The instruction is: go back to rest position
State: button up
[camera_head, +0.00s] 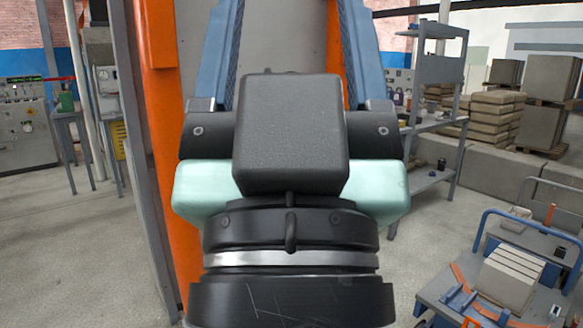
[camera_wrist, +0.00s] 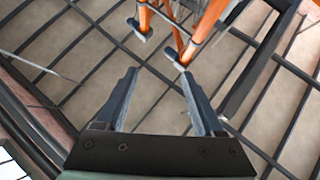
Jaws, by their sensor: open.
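My gripper (camera_wrist: 160,85) shows in the wrist view with its two dark fingers spread wide apart and nothing between them. Beyond the fingers is a grid of dark bars (camera_wrist: 75,98) over a brownish surface, and orange rods (camera_wrist: 205,25) with grey ends near the fingertips. I cannot tell how far the rods are from the fingers. In the head view my gripper (camera_head: 280,50) is seen from behind, with two blue fingers pointing up the picture in front of a grey panel. The black wrist housing hides what lies directly behind it.
Orange posts (camera_head: 165,150) stand close on the left of my arm. A grey shelf rack (camera_head: 430,105) is at the right. A blue-railed cart (camera_head: 450,290) with stacked slabs is at lower right. Control cabinets (camera_head: 22,125) stand far left. Some floor (camera_head: 90,240) at left is clear.

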notch_tip(320, 180, up, 16)
jog(key=p, duration=1.3)
jog(key=shift+p, duration=0.35)
